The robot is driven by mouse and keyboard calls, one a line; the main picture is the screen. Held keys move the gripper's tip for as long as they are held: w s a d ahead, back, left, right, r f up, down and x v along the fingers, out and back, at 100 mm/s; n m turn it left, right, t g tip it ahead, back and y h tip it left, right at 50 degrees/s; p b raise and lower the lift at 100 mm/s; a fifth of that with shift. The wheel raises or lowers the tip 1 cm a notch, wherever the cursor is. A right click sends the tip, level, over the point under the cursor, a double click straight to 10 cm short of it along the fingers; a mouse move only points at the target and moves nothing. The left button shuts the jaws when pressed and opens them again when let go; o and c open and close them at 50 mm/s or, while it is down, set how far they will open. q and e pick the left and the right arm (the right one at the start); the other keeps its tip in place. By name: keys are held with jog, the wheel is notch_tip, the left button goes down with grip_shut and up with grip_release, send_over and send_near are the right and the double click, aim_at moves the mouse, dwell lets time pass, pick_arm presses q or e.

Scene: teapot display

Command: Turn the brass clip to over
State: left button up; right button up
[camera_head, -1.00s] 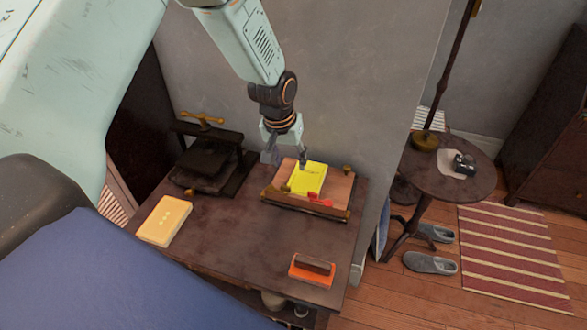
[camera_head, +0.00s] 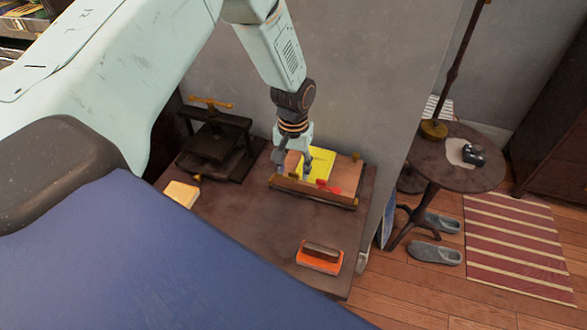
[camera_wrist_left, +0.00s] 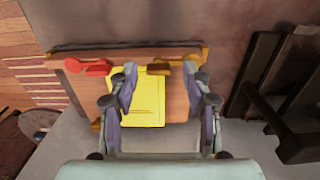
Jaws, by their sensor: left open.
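A wooden board (camera_head: 342,172) lies on the dark table, with a yellow sheet or booklet (camera_head: 318,162) on it. A small brass-brown clip (camera_wrist_left: 158,69) sits at the board's rail edge in the left wrist view. In the head view my gripper hides most of it. A red clip (camera_head: 325,187) is beside it on the same edge and also shows in the wrist view (camera_wrist_left: 90,67). My left gripper (camera_head: 292,172) is open, pointing down at this edge. In the wrist view its fingertips (camera_wrist_left: 160,72) stand either side of the brass clip; contact cannot be told.
A dark press with a brass handle (camera_head: 211,103) stands left of the board. A cream block (camera_head: 181,193) and an orange-based block (camera_head: 319,259) lie on the table (camera_head: 262,240), whose middle is clear. A round side table (camera_head: 440,178) stands to the right.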

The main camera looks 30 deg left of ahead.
pick_arm(q)
jog(key=shift+f, duration=0.25)
jog(key=shift+w+d, duration=0.1)
jog(key=shift+d, duration=0.1)
jog(key=shift+c, duration=0.4)
jog(key=shift+a, duration=0.2)
jog(key=c, duration=0.5)
grip_shut()
